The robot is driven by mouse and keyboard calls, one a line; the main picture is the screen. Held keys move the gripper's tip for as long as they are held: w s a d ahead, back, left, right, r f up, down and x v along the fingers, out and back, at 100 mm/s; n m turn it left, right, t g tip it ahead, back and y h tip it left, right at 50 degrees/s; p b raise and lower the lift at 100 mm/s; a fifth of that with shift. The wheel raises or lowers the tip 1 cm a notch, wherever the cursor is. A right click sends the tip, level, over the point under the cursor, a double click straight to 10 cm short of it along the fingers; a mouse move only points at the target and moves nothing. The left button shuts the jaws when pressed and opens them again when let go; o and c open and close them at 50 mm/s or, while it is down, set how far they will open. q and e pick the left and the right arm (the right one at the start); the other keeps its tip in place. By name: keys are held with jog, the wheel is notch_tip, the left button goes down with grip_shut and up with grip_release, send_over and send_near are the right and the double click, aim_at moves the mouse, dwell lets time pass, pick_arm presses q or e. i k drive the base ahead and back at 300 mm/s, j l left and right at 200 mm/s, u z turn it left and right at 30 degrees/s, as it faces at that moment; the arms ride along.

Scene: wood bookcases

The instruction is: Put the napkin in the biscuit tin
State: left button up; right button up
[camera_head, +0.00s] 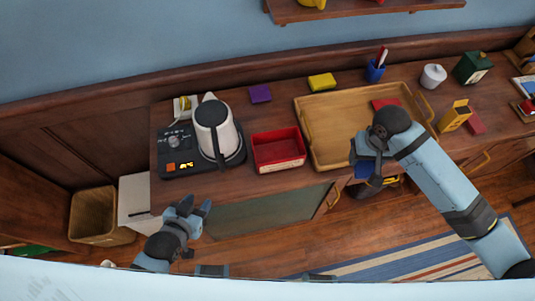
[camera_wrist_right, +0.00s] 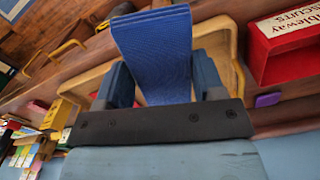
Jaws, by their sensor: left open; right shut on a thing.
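The napkin (camera_wrist_right: 155,50) is a folded blue cloth, held between the two fingers of my right gripper (camera_wrist_right: 165,82). In the head view, a little blue of the napkin (camera_head: 362,171) shows below my right gripper (camera_head: 367,158), at the front edge of the wooden tray; the rest is hidden. The biscuit tin (camera_head: 279,166) is a red, open-topped box left of that gripper, on the counter. Its lettered side (camera_wrist_right: 290,25) shows at the upper right in the right wrist view. My left gripper (camera_head: 188,207) is open and empty, low in front of the counter.
A wooden tray (camera_head: 318,130) with a red item in it lies right of the tin. A kettle (camera_head: 215,130) stands on a black base to the left. Purple (camera_head: 260,93) and yellow (camera_head: 321,81) blocks lie behind. A bin (camera_head: 92,215) stands on the floor at left.

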aim_at(278, 155)
jog(key=j+z, duration=0.1)
jog(key=j, duration=0.65)
jog(key=k+j, duration=0.15)
jog(key=j, duration=0.65)
jog(key=i+z, duration=0.05)
